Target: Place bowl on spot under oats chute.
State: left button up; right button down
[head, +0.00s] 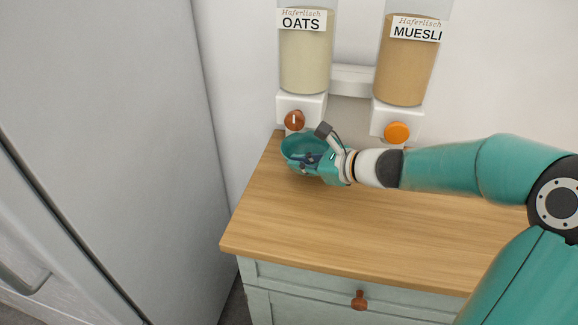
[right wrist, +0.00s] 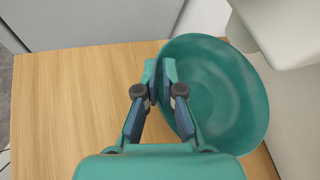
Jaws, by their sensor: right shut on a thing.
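A teal bowl (head: 291,147) is at the back left of the wooden cabinet top (head: 300,228), below the oats dispenser (head: 305,60) and its chute. It looks upright and empty in the right wrist view (right wrist: 222,92). My right gripper (head: 318,160) is shut on the near rim of the bowl; the fingers also show on the rim in the right wrist view (right wrist: 160,85). Whether the bowl's base touches the wood cannot be told. The spot under the chute is hidden by the bowl and gripper. My left gripper is not in view.
The muesli dispenser (head: 407,60) with an orange knob (head: 397,132) hangs to the right. The oats dispenser has a brown knob (head: 294,120) just above the bowl. A tall grey fridge-like front (head: 110,130) stands left of the cabinet. The front of the wooden top is clear.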

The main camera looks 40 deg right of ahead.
aim_at(286, 157)
jog(key=shift+w+a, duration=0.2)
jog(key=shift+w, duration=0.35)
jog(key=shift+w+a, duration=0.15)
jog(key=shift+w, duration=0.4)
jog(key=shift+w+a, duration=0.2)
jog(key=shift+w, duration=0.3)
notch_tip(286, 157, down, 4)
jog(key=shift+d+r+b, duration=0.1)
jog(key=shift+r+b, duration=0.15)
jog(key=shift+b, duration=0.15)
jog(key=c, duration=1.3)
grip_release()
jog(key=shift+s, duration=0.1)
jog(key=shift+s, duration=0.1)
jog(key=v, duration=1.1)
jog(key=shift+s+r+p, duration=0.15)
jog(key=shift+s+p, duration=0.2)
jog(key=shift+d, duration=0.15)
